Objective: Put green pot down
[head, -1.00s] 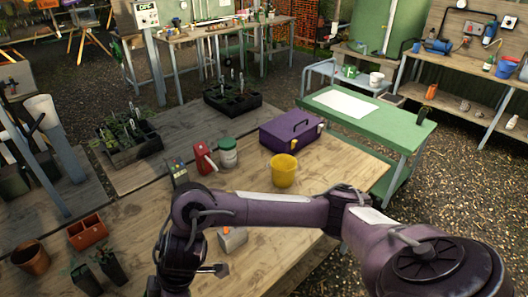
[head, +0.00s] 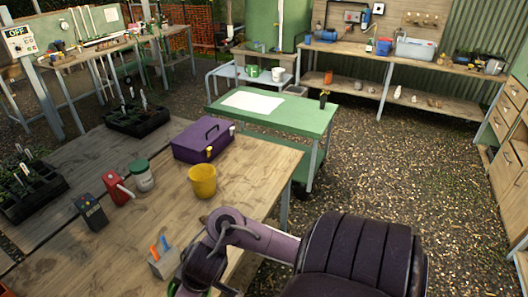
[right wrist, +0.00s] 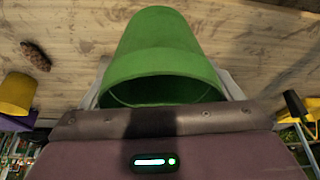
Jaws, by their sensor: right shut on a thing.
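The green pot (right wrist: 160,45) fills the upper middle of the right wrist view. Its wide rim faces the camera and its narrower end points away. My right gripper (right wrist: 162,88) is shut on it, with a pale finger on each side. The wooden table (right wrist: 255,40) is behind the pot; I cannot tell whether they touch. In the head view my right arm reaches in from the lower right, and only a green sliver shows under its wrist at the bottom edge. My left gripper is in neither view.
On the wooden table are a yellow bucket (head: 202,181), purple toolbox (head: 200,141), white jar with green lid (head: 142,177), red object (head: 117,188), dark box (head: 90,211) and grey block (head: 162,262). Bare wood lies left of the bucket. A green table (head: 285,117) stands behind.

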